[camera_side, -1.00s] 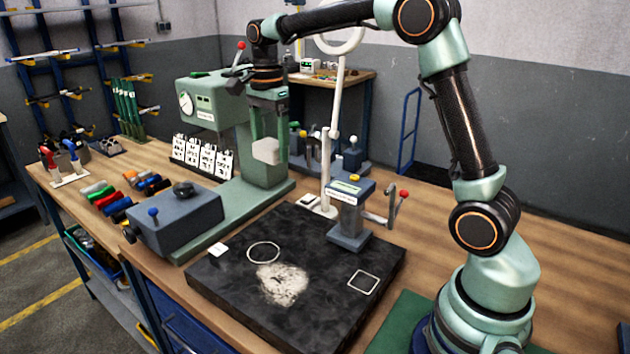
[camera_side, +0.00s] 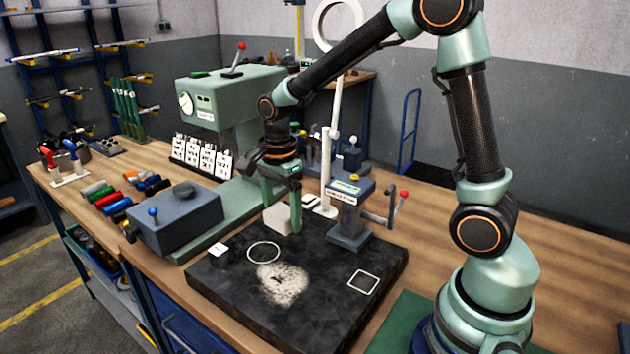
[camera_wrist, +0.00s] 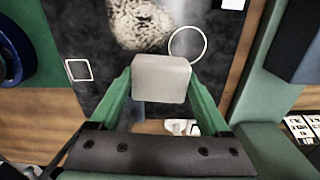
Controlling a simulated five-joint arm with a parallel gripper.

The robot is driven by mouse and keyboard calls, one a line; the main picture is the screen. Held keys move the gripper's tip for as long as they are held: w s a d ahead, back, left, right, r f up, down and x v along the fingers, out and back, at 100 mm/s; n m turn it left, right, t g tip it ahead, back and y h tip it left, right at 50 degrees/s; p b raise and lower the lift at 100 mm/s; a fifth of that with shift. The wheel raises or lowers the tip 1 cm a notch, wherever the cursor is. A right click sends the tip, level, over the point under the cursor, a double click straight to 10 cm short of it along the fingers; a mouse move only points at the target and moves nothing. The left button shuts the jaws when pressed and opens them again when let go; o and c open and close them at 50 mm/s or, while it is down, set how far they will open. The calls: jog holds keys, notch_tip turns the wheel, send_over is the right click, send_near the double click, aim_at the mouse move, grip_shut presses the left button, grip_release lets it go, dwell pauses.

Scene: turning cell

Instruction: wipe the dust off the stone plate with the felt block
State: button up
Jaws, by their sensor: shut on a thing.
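My gripper (camera_side: 282,197) is shut on the felt block (camera_side: 278,218), a pale grey block. It is low over the back left part of the dark stone plate (camera_side: 320,320); I cannot tell whether the block touches the plate. A pale patch of dust (camera_side: 284,284) lies near the middle of the plate, in front of the block. In the wrist view the felt block (camera_wrist: 161,78) sits between the green fingers, and the dust (camera_wrist: 140,22) shows beyond it at the top.
A white ring outline (camera_side: 263,252) and a white square outline (camera_side: 363,282) mark the plate. A small white block (camera_side: 218,250) sits at its left edge. A blue-grey stand (camera_side: 348,215) rises at its back right. A grey box (camera_side: 178,222) stands to the left.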

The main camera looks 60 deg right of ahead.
aim_at(268, 303)
jog(key=shift+s+a+f, duration=0.2)
jog(key=shift+s+f, duration=0.3)
jog(key=shift+f, duration=0.4)
jog(key=shift+s+f, duration=0.1)
jog(key=shift+f, duration=3.4)
jog(key=shift+a+f, duration=0.15)
jog(key=shift+a, duration=5.1)
jog(key=shift+s+a, duration=0.15)
jog(key=shift+s, duration=0.75)
jog(key=shift+d, duration=5.35)
jog(key=shift+s, duration=1.05)
jog(key=shift+a, duration=5.3)
notch_tip(268, 303, up, 8)
